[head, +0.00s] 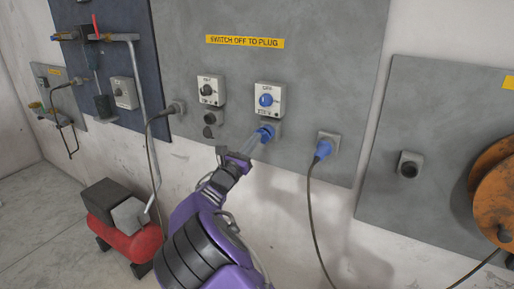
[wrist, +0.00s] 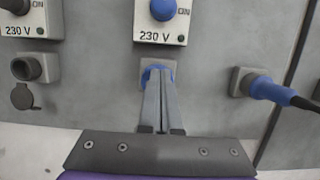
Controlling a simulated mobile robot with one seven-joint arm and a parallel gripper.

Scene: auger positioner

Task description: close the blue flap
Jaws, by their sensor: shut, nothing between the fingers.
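The blue flap (head: 268,129) is on the grey socket just under the blue-knob 230 V switch box (head: 269,99). In the wrist view the blue part (wrist: 148,72) shows around my fingertips, which hide most of it. I cannot tell how far open the flap stands. My gripper (head: 258,138) is shut and empty, with its fingertips right at the blue flap; whether they touch it is unclear. In the wrist view the fingers of my gripper (wrist: 160,75) lie side by side, pointing at the socket.
A black socket with its flap hanging open (wrist: 22,95) is to the left, under another switch box (head: 210,89). A blue plug with a cable (head: 323,149) is in a socket to the right. A red compressor (head: 130,240) stands at the lower left.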

